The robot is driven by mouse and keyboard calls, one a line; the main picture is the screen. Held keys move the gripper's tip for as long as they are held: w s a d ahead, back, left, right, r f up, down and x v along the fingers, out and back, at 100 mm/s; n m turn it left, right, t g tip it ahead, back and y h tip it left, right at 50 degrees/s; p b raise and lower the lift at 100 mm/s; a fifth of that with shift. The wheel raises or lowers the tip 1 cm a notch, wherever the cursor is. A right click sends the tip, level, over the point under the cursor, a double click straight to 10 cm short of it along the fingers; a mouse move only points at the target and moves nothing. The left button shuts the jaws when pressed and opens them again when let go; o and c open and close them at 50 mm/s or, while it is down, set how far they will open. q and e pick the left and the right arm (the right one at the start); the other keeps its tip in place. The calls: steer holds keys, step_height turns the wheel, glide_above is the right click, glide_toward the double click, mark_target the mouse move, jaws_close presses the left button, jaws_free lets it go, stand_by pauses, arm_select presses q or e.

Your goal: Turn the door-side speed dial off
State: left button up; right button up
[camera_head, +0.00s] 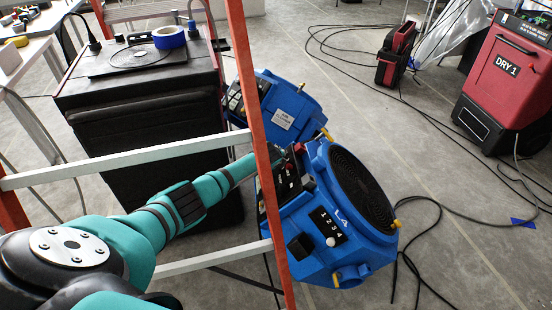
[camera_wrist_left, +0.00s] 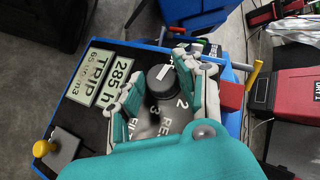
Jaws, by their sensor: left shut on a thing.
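A blue air mover (camera_head: 345,262) stands on the floor in the head view, with a black round grille on top and a dark control panel on its left. In the left wrist view, its panel carries a black dial (camera_wrist_left: 163,82) with a white mark, and printed numbers including 2 and 3 beside it. My left gripper (camera_wrist_left: 172,84) has its teal fingers on either side of the dial and is shut on it. In the head view, my gripper's end is partly hidden by the orange ladder rail. My right gripper is not in view.
An orange ladder rail (camera_head: 256,110) and its pale rungs (camera_head: 130,160) stand close to my left arm. A second blue air mover (camera_head: 290,97) sits behind the first. A black cabinet (camera_head: 150,135) is at left. A red DRY 1 unit (camera_head: 508,75) and loose cables lie right.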

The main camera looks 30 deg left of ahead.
arm_select(q)
steer(key=o, duration=1.2)
steer(key=shift+a, duration=0.1)
steer(key=shift+c, duration=0.2)
steer(key=v, duration=0.7)
steer(key=shift+s+r, duration=0.2)
